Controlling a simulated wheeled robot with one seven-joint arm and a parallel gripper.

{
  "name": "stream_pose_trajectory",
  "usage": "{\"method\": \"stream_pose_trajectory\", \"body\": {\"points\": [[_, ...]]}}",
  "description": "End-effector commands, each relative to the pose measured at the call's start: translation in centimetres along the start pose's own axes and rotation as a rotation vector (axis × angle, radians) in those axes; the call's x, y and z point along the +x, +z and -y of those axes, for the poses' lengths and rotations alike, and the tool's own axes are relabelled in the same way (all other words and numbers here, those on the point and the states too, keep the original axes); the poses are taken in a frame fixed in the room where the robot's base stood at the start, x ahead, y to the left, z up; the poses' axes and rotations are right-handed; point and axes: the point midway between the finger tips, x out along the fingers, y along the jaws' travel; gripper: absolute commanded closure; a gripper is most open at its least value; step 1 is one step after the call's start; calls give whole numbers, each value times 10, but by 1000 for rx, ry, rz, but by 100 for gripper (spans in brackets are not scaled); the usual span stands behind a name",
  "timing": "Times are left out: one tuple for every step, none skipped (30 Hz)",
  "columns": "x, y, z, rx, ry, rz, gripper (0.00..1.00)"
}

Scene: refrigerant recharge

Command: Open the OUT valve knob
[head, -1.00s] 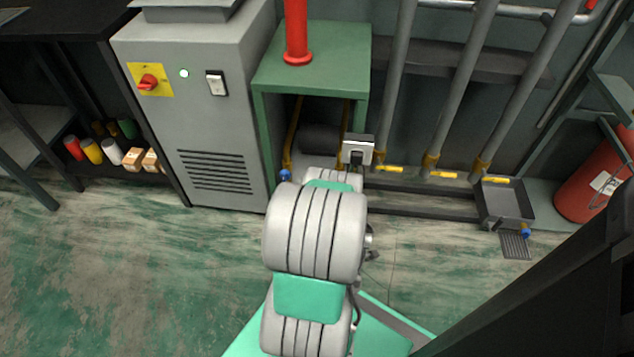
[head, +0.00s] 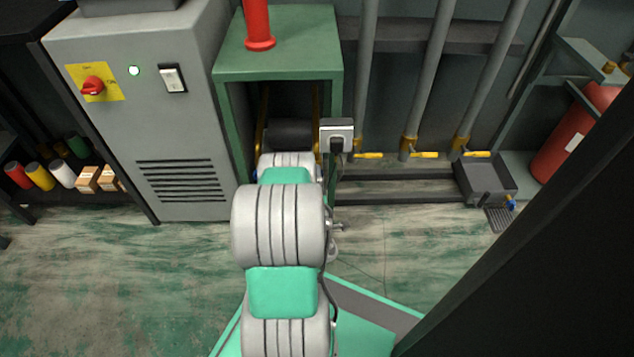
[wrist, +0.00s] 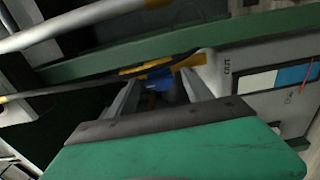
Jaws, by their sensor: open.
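In the wrist view, a blue knob (wrist: 158,78) on a yellow pipe fitting (wrist: 190,62) lies between and just beyond the two grey fingers of my gripper (wrist: 157,84). The fingers stand apart, one on each side of the knob in the picture; I cannot tell whether either touches it. In the head view my own arm hides the gripper and most of the area at the front of the green frame (head: 226,130).
A grey cabinet (head: 190,120) with a red switch (head: 93,86) stands left of the green frame. Grey pipes with yellow handles (head: 424,155), a dark tray (head: 486,180) and a red extinguisher (head: 575,135) are to the right. Floor is clear at left.

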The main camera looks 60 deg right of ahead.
Motion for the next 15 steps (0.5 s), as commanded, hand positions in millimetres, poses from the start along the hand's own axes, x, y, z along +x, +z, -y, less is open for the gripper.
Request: {"method": "stream_pose_trajectory", "body": {"points": [[1,0,1,0,-1,0,41],[2,0,0,0,-1,1,41],[2,0,0,0,-1,1,41],[2,0,0,0,-1,1,41],[2,1,0,1,0,1,41],[2,1,0,0,0,1,41],[2,1,0,1,0,2,41],[2,1,0,0,0,2,42],[2,1,0,0,0,2,45],[2,1,0,0,0,2,48],[2,1,0,0,0,2,50],[2,1,0,0,0,2,53],[2,1,0,0,0,2,56],[2,1,0,0,0,2,58],[2,1,0,0,0,2,62]]}}
